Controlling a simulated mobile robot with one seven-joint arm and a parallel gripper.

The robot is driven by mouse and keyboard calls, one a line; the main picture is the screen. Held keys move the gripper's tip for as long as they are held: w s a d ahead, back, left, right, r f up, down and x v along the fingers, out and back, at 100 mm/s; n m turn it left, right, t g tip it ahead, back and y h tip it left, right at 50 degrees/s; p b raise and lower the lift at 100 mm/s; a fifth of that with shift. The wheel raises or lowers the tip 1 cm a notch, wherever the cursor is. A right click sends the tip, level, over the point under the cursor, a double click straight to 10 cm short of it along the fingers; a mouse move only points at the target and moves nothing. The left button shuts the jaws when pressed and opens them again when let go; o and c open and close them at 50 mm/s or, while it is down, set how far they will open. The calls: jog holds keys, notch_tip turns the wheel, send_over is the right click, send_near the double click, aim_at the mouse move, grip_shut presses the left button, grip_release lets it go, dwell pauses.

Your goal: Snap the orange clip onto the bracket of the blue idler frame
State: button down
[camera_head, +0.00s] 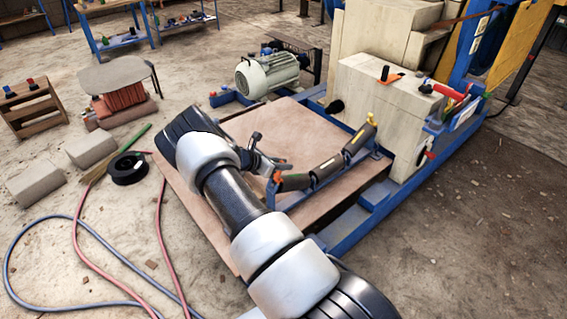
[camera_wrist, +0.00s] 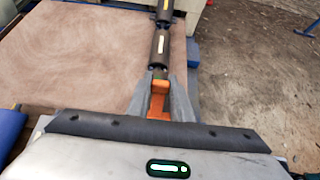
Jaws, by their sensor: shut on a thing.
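The orange clip (camera_wrist: 158,102) is between the two grey fingers of my gripper (camera_wrist: 159,90), which is shut on it. In the head view the clip (camera_head: 277,177) is a small orange patch at the tip of my gripper (camera_head: 272,166). The blue idler frame (camera_head: 376,154) carries dark rollers (camera_head: 327,170) in a row. The clip is at the near left end of this row, close to the frame's blue end bracket (camera_head: 271,190). In the wrist view the rollers lie straight ahead of the clip. I cannot tell whether the clip touches the bracket.
The idler frame stands at the right side of a brown board (camera_head: 200,180). A pale machine block (camera_head: 375,105) rises behind it, and a grey-green motor (camera_head: 267,74) stands at the back. A black spool (camera_head: 128,168) and hoses lie on the floor at left.

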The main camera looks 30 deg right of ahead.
jog(key=shift+s+a+f, duration=0.1)
jog(key=shift+a+f, duration=0.25)
jog(key=shift+f, duration=0.3)
jog(key=c, duration=1.5)
grip_release()
jog(key=shift+r, duration=0.1)
jog(key=p+v, duration=0.4)
jog(key=v, duration=1.3)
jog(key=shift+a, duration=0.2)
